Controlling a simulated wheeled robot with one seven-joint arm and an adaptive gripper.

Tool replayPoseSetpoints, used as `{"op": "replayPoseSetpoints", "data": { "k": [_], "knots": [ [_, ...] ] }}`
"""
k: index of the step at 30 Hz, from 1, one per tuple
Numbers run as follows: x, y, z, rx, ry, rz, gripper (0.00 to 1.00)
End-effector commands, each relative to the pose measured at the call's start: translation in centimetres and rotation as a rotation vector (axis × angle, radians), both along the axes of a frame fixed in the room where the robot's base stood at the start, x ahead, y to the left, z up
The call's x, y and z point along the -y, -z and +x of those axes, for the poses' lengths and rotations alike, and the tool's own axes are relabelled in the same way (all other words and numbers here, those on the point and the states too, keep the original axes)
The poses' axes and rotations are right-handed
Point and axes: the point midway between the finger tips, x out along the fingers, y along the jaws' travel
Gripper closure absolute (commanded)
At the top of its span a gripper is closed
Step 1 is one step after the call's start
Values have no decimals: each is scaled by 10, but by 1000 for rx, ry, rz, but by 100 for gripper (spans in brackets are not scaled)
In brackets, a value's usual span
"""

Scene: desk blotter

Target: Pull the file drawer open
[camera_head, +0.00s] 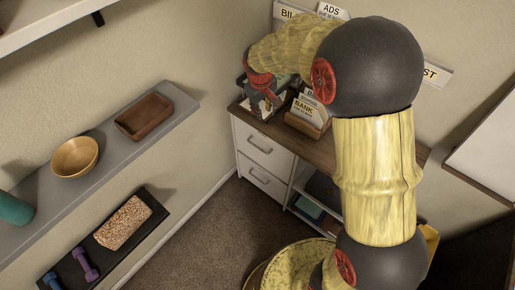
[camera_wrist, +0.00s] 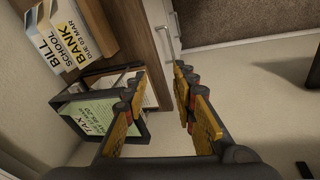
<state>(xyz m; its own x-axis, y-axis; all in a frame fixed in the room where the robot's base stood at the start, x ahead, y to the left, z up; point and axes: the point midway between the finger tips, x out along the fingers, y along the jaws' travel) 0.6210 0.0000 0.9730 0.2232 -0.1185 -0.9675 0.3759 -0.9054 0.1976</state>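The white cabinet has an upper drawer (camera_head: 262,144) and a lower drawer (camera_head: 267,184), each with a bar handle. Both fronts look flush and closed; which one is the file drawer I cannot tell. In the wrist view the white drawer fronts (camera_wrist: 161,45) show at a steep angle, with handles at their right side. My gripper (camera_wrist: 159,74) is open and empty, its two fingers apart, short of the drawer fronts and not touching a handle. In the head view my gripper (camera_head: 262,97) is above the cabinet's left end, hard to separate from the tray behind it.
A black tray with papers (camera_wrist: 146,126) stands on the wooden desktop (camera_wrist: 128,22), close to my left finger. A letter holder (camera_head: 308,124) stands beside it. Wall shelves with a bowl (camera_head: 75,158) and a wooden tray (camera_head: 143,116) are left. Carpet (camera_head: 215,225) before the drawers is clear.

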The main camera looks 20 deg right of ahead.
Motion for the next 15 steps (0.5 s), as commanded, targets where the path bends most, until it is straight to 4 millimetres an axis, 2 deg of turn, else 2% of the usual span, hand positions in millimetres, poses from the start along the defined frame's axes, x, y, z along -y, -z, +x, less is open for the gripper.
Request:
{"op": "replayPoseSetpoints", "data": {
  "k": [1,6,10,12,15],
  "knots": [
    [-2,40,13,-28,-25,-12,73],
    [-7,141,47,-87,-112,-47,73],
    [-9,200,59,-116,-160,-63,73],
    [-10,220,62,-127,-179,-69,73],
    [-11,239,64,-137,-194,-74,73]
  ]
}}
